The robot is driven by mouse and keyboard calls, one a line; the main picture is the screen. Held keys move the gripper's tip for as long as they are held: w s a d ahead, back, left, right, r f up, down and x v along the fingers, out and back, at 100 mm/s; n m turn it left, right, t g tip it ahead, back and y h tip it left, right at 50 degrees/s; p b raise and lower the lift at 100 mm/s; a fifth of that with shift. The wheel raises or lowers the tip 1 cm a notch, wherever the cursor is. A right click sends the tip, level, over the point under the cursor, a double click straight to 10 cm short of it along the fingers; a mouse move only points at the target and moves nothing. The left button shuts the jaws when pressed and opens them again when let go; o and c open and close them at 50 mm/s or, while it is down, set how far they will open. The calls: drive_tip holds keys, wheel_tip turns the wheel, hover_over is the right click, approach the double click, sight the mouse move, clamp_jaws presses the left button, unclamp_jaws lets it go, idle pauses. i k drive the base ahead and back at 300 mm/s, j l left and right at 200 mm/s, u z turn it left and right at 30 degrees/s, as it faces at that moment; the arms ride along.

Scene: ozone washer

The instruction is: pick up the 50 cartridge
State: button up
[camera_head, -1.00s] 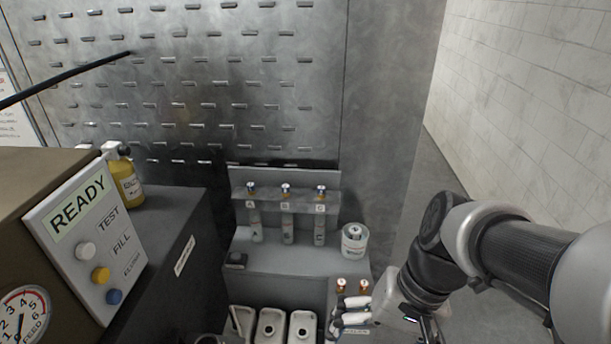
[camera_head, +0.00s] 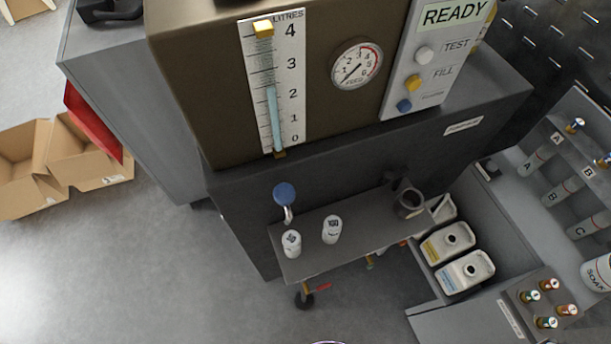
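Two white cartridges stand upright on a narrow grey shelf (camera_head: 360,240) in front of the dark machine. The left cartridge (camera_head: 291,245) is nearer the shelf's left end, close to a blue-knobbed tap. The right cartridge (camera_head: 332,230) stands a little further right. Both have dark printing on top, too small to tell which reads 50. My gripper is not in view. Only a pale sliver shows at the bottom edge, and I cannot tell what it is.
A blue-knobbed tap (camera_head: 285,195) rises behind the left cartridge, and a dark ring-shaped holder (camera_head: 409,202) is at the shelf's right. White containers (camera_head: 465,272), a block with several coloured-top vials (camera_head: 547,305) and a tube rack lie right. Open floor (camera_head: 130,270) is at left, with cardboard boxes (camera_head: 50,165).

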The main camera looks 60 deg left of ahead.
sight(291, 239)
drive_tip(key=k+u, duration=0.25)
drive_tip(key=u, duration=0.15)
drive_tip(key=k+u, duration=0.55)
drive_tip(key=u, duration=0.3)
drive_tip(key=k+j, duration=0.65)
drive_tip(key=l+u, duration=0.2)
drive_tip(key=l, duration=0.25)
drive_tip(key=k+l+u, duration=0.15)
drive_tip(key=l, duration=0.3)
drive_tip(key=k+l+u, duration=0.2)
drive_tip(key=l, duration=0.2)
drive_tip(key=l+u, duration=0.15)
drive_tip(key=l, duration=0.3)
drive_tip(key=k+l+u, duration=0.2)
drive_tip(key=l, duration=0.2)
drive_tip(key=k+l+u, duration=0.15)
drive_tip(key=l, duration=0.25)
drive_tip(key=i+j+z, duration=0.2)
drive_tip(key=i+j, duration=0.3)
drive_tip(key=i, duration=0.15)
drive_tip(key=i+j+z, duration=0.25)
drive_tip(key=i+j, duration=0.35)
drive_tip(key=i+j+z, duration=0.2)
drive_tip(key=i+j, duration=0.35)
drive_tip(key=j, duration=0.2)
